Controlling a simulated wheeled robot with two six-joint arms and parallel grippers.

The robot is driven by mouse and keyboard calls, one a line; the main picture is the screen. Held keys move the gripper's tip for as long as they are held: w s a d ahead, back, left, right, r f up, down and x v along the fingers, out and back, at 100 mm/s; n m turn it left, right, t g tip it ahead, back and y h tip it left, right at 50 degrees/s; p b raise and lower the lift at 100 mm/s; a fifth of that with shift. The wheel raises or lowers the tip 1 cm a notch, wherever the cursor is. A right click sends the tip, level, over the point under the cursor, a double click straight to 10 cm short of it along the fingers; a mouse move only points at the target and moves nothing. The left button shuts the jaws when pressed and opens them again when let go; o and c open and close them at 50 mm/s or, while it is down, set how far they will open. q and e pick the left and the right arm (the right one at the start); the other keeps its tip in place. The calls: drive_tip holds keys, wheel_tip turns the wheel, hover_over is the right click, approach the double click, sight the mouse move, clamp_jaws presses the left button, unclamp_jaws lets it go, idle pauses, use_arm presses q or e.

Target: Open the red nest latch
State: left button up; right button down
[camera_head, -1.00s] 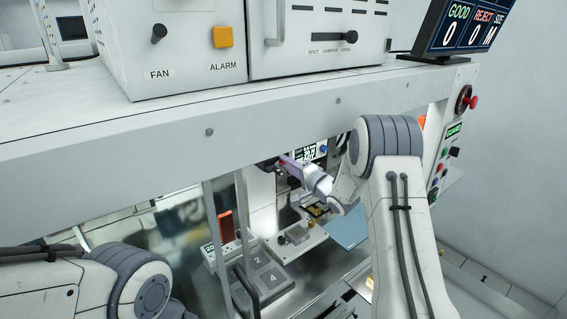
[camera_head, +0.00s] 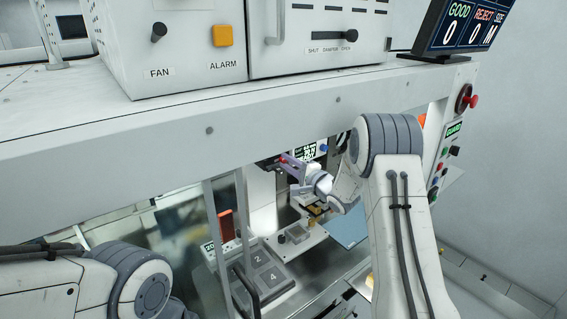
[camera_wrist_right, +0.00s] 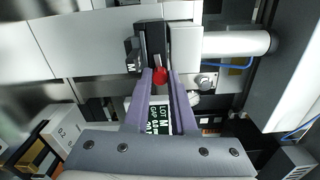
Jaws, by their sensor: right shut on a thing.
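The red nest latch (camera_wrist_right: 160,76) shows in the right wrist view as a red knob at the end of a dark mount. My right gripper (camera_wrist_right: 159,84) has its two purple fingers closed in on the red knob, one on each side. In the head view, my right gripper (camera_head: 287,161) reaches in under the machine's front beam, and a bit of red shows at its fingertips. The left arm (camera_head: 135,285) comes in at the lower left of the head view; its gripper is out of the picture.
The white front beam (camera_head: 209,131) runs above my right gripper. A clear guard door with a black handle (camera_head: 245,290) stands to its left. Numbered grey pads (camera_head: 262,270) lie below. In the wrist view, a white cylinder (camera_wrist_right: 237,43) with a blue cable is close on the right.

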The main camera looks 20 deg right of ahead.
drive_tip(key=shift+d+m, duration=0.1)
drive_tip(key=shift+m, duration=0.6)
drive_tip(key=c, duration=1)
unclamp_jaws()
drive_tip(key=shift+v, duration=2.5)
